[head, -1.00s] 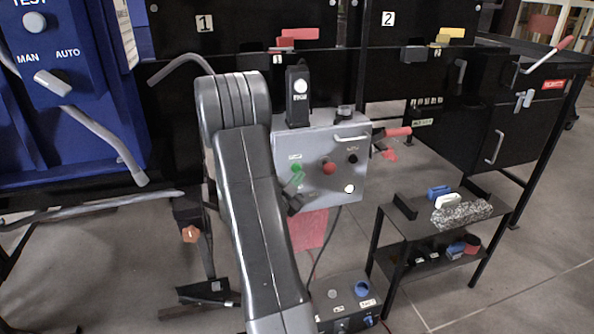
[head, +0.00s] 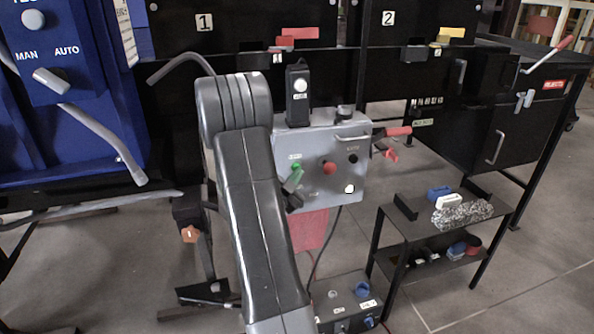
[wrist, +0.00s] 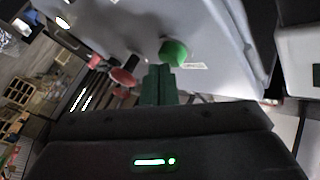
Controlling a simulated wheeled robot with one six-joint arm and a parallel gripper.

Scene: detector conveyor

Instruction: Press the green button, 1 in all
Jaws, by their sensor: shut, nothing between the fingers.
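The green button (head: 296,167) is on the front of a grey control box (head: 352,187), left of a red button (head: 329,168). In the wrist view the green button (wrist: 173,52) is a round green knob beside a small label. My gripper (head: 291,186) is shut and empty, its tips at the lower left of the box front. In the wrist view the shut fingers (wrist: 160,76) point at the green button, with the tips right at its lower edge. I cannot tell whether they touch it.
The red button shows in the wrist view (wrist: 124,76), close to the fingers. A handle (head: 351,138) sticks out of the box's upper right. A low black shelf (head: 405,226) with several items stands at the right. A second small box (head: 345,296) is on the floor below.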

